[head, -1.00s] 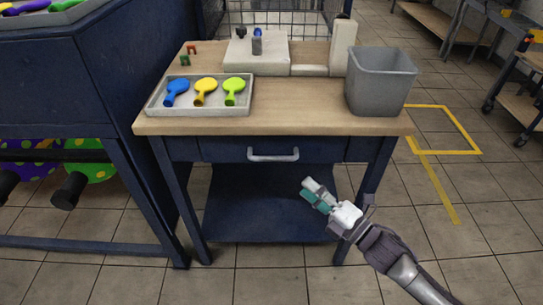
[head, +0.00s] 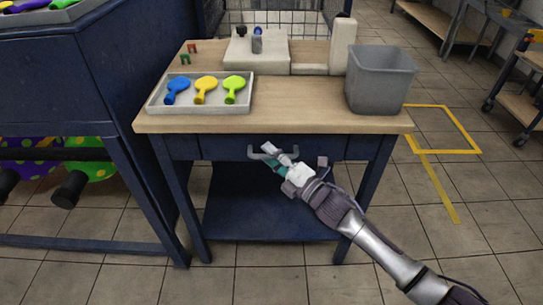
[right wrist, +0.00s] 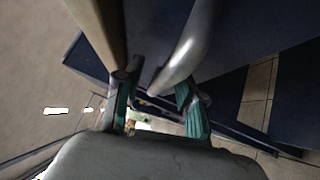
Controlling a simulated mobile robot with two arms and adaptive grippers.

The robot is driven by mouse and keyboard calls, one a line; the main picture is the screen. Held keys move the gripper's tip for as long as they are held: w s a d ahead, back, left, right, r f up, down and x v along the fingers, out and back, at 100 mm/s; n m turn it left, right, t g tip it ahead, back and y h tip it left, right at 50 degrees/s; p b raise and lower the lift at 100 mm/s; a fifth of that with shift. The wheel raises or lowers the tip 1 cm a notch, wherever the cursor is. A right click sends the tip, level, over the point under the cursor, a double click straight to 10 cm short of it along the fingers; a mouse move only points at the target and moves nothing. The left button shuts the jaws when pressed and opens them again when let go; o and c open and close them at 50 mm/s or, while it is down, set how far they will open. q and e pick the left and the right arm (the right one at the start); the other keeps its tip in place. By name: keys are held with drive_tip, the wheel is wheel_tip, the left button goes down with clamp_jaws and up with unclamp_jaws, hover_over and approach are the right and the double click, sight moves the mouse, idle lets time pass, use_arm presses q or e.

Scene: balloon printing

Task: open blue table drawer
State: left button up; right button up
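The blue table (head: 150,128) has a wooden top and a dark blue drawer (head: 222,148) under its front edge. The drawer looks shut. Its light grey bar handle (head: 254,154) is partly hidden by my right gripper (head: 272,158), which has come up to it from the lower right. In the right wrist view, the handle (right wrist: 190,48) reaches down between the two spread teal-padded fingers of my right gripper (right wrist: 157,104). The fingers look open, and I cannot tell whether they touch the bar. My left gripper is not in view.
On the tabletop are a tray (head: 151,107) with several coloured balloons, a grey bin (head: 380,85) at the right and a pale device (head: 262,58) at the back. A lower shelf (head: 250,215) lies under the drawer. A blue workbench (head: 60,90) stands close at left.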

clamp_jaws()
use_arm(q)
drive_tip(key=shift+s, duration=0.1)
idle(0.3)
